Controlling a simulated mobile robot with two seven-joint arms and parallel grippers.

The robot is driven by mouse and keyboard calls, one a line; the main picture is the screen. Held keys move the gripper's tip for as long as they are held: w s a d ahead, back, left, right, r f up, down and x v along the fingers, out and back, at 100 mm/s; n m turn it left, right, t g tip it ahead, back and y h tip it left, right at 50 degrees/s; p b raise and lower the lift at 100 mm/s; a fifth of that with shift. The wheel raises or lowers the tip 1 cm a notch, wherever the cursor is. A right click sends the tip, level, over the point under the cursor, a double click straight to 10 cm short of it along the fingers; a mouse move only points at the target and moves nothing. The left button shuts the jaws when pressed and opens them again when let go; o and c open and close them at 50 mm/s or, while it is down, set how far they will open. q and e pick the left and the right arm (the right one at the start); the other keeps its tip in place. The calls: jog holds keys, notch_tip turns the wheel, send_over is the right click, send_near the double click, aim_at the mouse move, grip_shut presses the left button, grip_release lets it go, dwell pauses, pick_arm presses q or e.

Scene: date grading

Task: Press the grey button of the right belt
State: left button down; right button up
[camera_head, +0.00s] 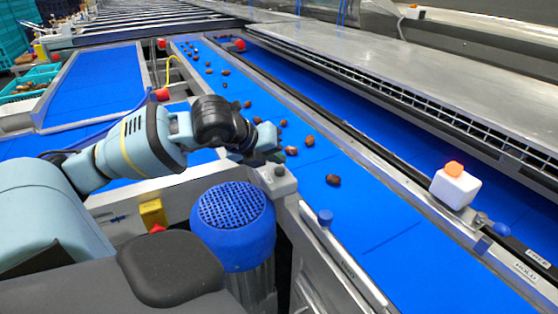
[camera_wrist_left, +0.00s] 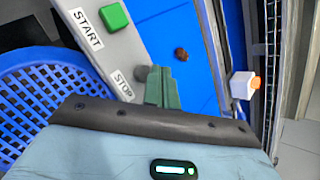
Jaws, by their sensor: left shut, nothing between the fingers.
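A grey button (camera_wrist_left: 142,73) stands beside the "STOP" label (camera_wrist_left: 123,86) in the left wrist view. The fingers partly cover it. A small grey knob, likely this button (camera_head: 279,171), shows at the near end of the belt's side rail in the head view. My left gripper (camera_head: 268,155) is shut and empty, just over the rail; its green fingers (camera_wrist_left: 163,85) lie right against the button in the picture. I cannot tell whether they touch it. A green button (camera_wrist_left: 114,17) sits by the "START" label (camera_wrist_left: 85,28). The right belt (camera_head: 322,165) carries scattered dates.
A blue vented motor cover (camera_head: 233,215) stands below the left gripper. A white box with an orange button (camera_head: 455,187) is on the far rail at the right. A red button (camera_head: 157,229) on yellow is at the lower left. The near belt end is clear.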

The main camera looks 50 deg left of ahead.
aim_at(276, 171)
pick_arm(q)
jog(key=shift+r, duration=0.1)
jog(key=shift+r+p, duration=0.95)
jog(key=shift+r, duration=1.55)
pick_arm(e)
jog(key=shift+w+r+t, duration=0.15)
jog(key=shift+w+r, duration=0.3)
jog(key=shift+r, duration=0.25)
jog(key=shift+w+r+t, duration=0.15)
jog(key=shift+w+r, duration=0.25)
jog(key=shift+r, duration=0.25)
jog(key=shift+f, duration=0.1)
